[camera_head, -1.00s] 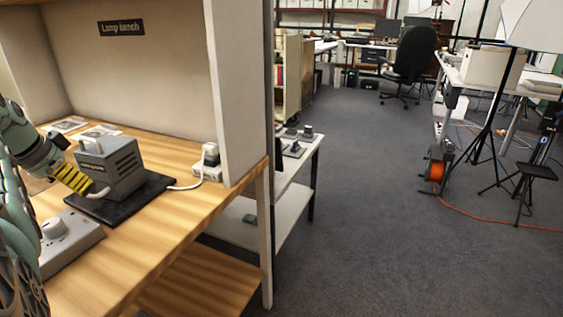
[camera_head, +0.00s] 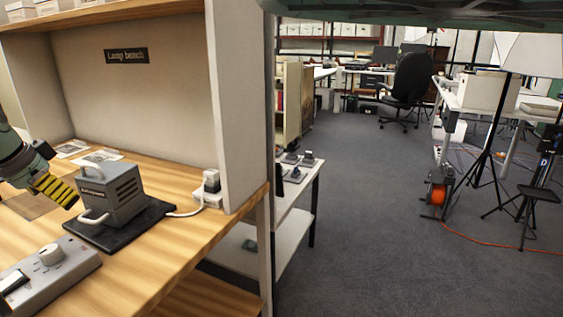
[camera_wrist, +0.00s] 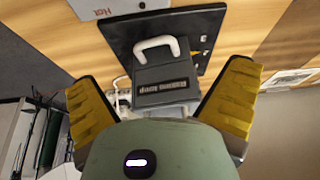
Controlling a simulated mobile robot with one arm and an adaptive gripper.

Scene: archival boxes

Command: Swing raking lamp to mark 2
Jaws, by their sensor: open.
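A grey vented box (camera_head: 120,193) with a pale front handle and a dark label stands on a black pad (camera_head: 108,238) on the wooden lamp bench (camera_head: 165,245). I cannot tell for sure that it is the raking lamp; no number mark is readable. My gripper (camera_head: 52,189) is to its left, above the bench and apart from it. In the wrist view my gripper (camera_wrist: 163,92) is open, its yellow fingers showing to either side of the grey box (camera_wrist: 168,80) with nothing held. The pale handle (camera_wrist: 157,44) is beyond, clear of the fingers.
A control box with a knob (camera_head: 50,256) lies at the front left of the bench. A white cable runs from the grey box to a plug (camera_head: 209,187) by the right side wall (camera_head: 237,110). Flat papers (camera_head: 97,158) lie at the back.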

